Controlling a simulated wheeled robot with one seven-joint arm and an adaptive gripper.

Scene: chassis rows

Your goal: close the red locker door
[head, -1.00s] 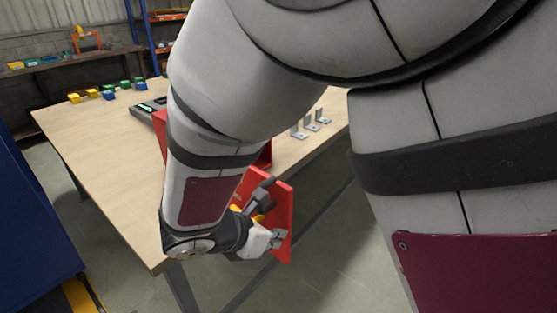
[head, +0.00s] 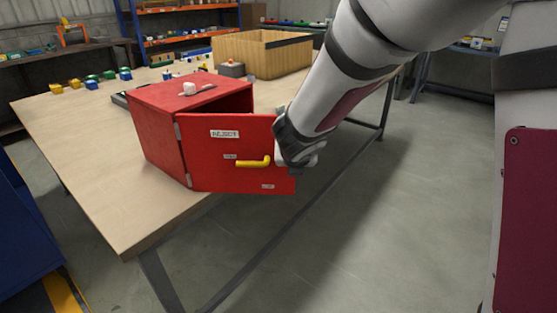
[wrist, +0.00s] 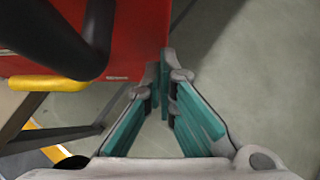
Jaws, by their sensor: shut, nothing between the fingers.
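The red locker (head: 160,102) stands on the table near its front edge. Its door (head: 215,165) is hinged at the left and stands ajar, with a dark gap below the locker's top. The door carries a yellow handle (head: 252,162) and a label reading REJECT. My gripper (wrist: 165,62) is shut and empty. In the head view it is at the door's free right edge, its fingertips largely hidden. In the wrist view the red door (wrist: 135,30) is just left of the fingertips, and the yellow handle (wrist: 48,84) is farther left. I cannot tell whether they touch.
A small white-knobbed item (head: 190,88) lies on the locker's top. A wooden crate (head: 285,55) and several coloured blocks (head: 92,82) are farther back on the wooden table (head: 65,125). A blue cabinet (head: 25,225) stands at left. The floor right of the table is clear.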

